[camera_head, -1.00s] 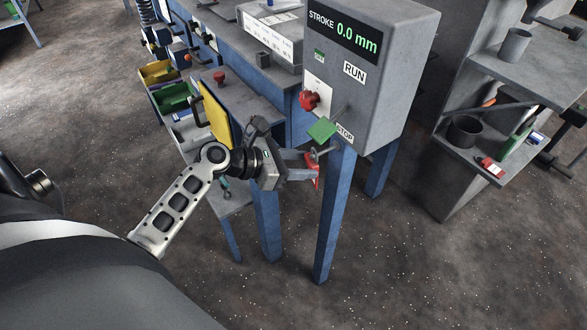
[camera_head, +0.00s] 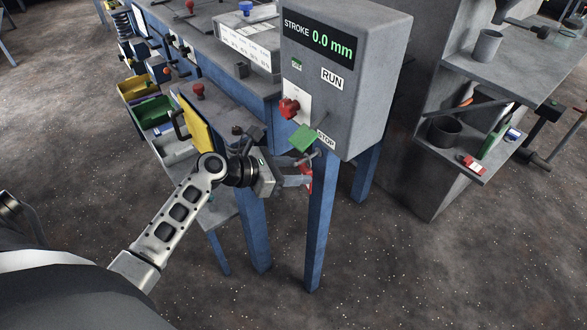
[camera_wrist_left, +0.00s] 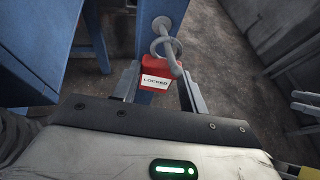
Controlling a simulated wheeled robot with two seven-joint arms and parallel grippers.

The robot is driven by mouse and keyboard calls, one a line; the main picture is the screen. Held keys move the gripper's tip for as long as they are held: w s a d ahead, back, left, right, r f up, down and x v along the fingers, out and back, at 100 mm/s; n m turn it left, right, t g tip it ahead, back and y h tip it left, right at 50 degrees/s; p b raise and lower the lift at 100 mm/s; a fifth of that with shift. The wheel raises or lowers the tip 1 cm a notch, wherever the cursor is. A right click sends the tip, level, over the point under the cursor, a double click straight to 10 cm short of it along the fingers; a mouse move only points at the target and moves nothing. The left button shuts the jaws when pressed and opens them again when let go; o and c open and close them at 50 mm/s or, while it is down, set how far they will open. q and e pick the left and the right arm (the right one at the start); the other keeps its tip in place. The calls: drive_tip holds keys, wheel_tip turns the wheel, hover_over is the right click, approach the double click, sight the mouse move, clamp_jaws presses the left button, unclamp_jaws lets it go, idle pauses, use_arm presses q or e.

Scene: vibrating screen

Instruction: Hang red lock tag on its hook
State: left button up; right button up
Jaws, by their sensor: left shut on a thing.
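My left gripper (camera_head: 300,178) is shut on the red lock tag (camera_head: 306,176), below the grey control box. In the left wrist view the red lock tag (camera_wrist_left: 157,75), with a white "LOCKED" label, is between the two fingers (camera_wrist_left: 158,90). A grey bent rod with a round disc (camera_wrist_left: 168,46) stands just above the tag and overlaps its top edge. It looks like the hook, but I cannot tell whether the tag hangs on it or is only beside it.
The control box (camera_head: 350,85) bears a red knob (camera_head: 289,107) and a green plate (camera_head: 303,138) close above the gripper. A blue leg (camera_head: 319,220) stands just behind the tag. A yellow panel (camera_head: 196,123) is left of the gripper. A shelf unit (camera_head: 430,165) stands at the right.

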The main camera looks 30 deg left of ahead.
use_arm(q)
drive_tip(key=o, duration=1)
drive_tip(key=shift+o, duration=0.2)
drive_tip(key=v, duration=1.6)
